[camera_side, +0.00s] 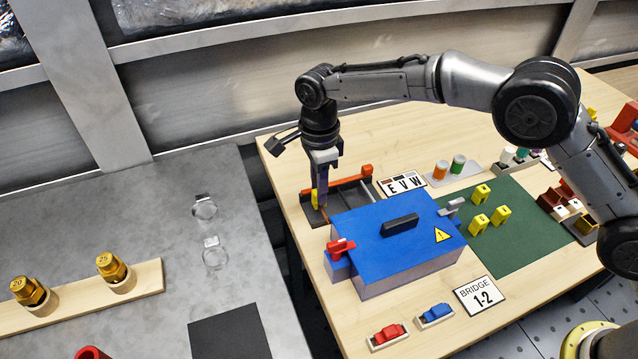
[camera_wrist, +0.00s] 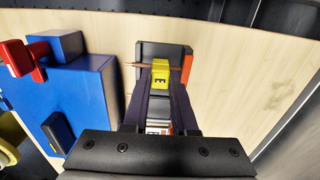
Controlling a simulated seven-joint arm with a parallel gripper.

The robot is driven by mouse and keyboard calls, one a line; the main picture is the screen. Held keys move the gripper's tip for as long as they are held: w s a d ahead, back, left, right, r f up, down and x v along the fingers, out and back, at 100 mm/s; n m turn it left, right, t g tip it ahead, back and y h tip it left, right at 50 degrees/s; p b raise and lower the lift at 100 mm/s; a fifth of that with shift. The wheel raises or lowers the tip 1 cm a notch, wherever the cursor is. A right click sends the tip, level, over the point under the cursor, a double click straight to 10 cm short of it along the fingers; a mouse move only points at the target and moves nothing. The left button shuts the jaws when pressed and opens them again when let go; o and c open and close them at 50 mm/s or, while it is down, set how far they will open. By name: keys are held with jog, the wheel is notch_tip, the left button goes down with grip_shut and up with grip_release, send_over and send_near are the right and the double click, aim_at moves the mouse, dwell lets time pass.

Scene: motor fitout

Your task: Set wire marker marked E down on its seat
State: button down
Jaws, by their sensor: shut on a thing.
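The yellow wire marker (camera_wrist: 160,77) shows a dark E in the wrist view, between the fingertips of my gripper (camera_wrist: 160,84). My gripper (camera_side: 318,190) points down in the side view and is shut on this marker (camera_side: 315,199), at the left end of a dark grey tray (camera_side: 345,188). A thin copper-coloured wire (camera_wrist: 140,65) runs sideways at the marker's far end. I cannot tell whether the marker touches the wire or the tray. The seat under it is hidden by the marker and my fingers.
A blue box (camera_side: 370,240) with a black handle stands close in front of the tray, with a red clip (camera_side: 340,247) at its left. A card reading E V W (camera_side: 402,185) lies behind it. Several yellow markers (camera_side: 480,221) stand on a green mat (camera_side: 520,235) to the right.

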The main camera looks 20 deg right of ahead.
jog(key=shift+f, duration=0.85)
jog(key=c, duration=0.6)
grip_release()
jog(key=shift+w+r, duration=0.1)
jog(key=shift+r, duration=0.4)
notch_tip(320, 180, up, 13)
jog(key=shift+f, duration=0.1)
